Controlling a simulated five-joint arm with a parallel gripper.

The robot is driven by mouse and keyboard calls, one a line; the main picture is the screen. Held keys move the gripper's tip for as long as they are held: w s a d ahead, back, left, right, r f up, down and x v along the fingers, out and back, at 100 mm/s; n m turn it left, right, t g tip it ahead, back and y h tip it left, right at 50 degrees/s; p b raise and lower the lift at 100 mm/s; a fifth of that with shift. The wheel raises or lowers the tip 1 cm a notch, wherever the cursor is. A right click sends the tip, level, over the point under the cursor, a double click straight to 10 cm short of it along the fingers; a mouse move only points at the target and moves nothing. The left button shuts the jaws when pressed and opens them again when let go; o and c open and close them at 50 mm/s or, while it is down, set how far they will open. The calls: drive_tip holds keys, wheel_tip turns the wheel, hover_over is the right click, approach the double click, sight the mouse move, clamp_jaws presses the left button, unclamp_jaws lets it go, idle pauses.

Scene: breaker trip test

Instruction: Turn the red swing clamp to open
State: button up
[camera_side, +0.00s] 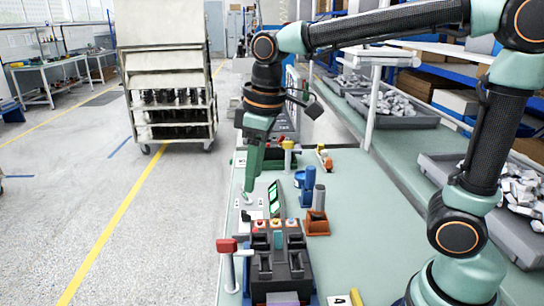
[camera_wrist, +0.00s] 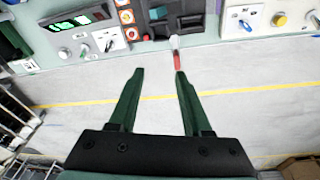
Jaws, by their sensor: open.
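The red swing clamp (camera_side: 228,246) stands at the near left edge of the bench, beside the black breaker block (camera_side: 279,262). It has a red head on a pale upright post, with a short arm toward the block. In the wrist view a red piece with a pale end (camera_wrist: 176,58), apparently this clamp, shows close to the right fingertip; whether they touch I cannot tell. My gripper (camera_side: 252,180) points down over the bench's left side, farther back than the clamp in the side view. In the wrist view my gripper (camera_wrist: 159,72) is open, with nothing between its green fingers.
A small green-lit display (camera_side: 274,198) stands behind the breaker block. Blue (camera_side: 305,186) and orange (camera_side: 317,222) holders stand to its right. Switch panels (camera_wrist: 90,46) line the bench edge in the wrist view. The floor (camera_side: 140,215) left of the bench is clear.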

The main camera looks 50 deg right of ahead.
sight(227, 241)
drive_tip(key=w+a+f+n+g, duration=0.2)
drive_tip(key=w+a+n, duration=0.1)
drive_tip(key=a, duration=0.3)
drive_tip(key=f, duration=1.2)
drive_tip(key=shift+d+f, duration=0.15)
drive_tip(key=shift+d, duration=0.1)
clamp_jaws()
